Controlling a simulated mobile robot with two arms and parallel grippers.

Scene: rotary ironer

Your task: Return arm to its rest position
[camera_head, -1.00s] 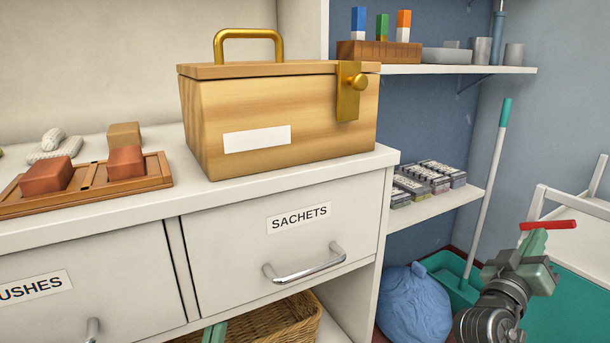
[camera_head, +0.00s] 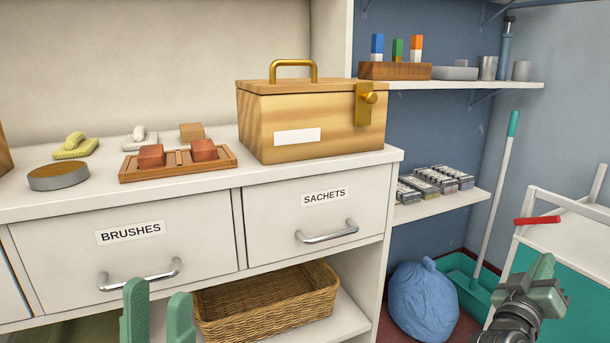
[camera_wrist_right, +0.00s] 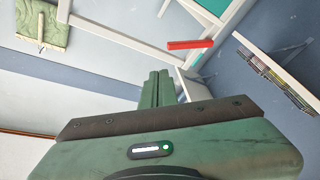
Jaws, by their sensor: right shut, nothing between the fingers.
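My right gripper (camera_head: 543,267) is at the right of the head view, its green fingers closed together with nothing between them. In the right wrist view its fingers (camera_wrist_right: 157,88) are side by side and point away from the wrist. A red bar (camera_head: 537,220) lies just above and apart from the fingertips in the head view; it also shows beyond them in the right wrist view (camera_wrist_right: 190,44). My left gripper (camera_head: 158,308) stands at the bottom edge of the head view in front of the BRUSHES drawer, its two green fingers apart and empty.
A white cabinet with BRUSHES (camera_head: 131,233) and SACHETS drawers (camera_head: 325,196) fills the left. A wooden box (camera_head: 310,117) stands on top. A white-framed cart (camera_head: 570,208) stands right.

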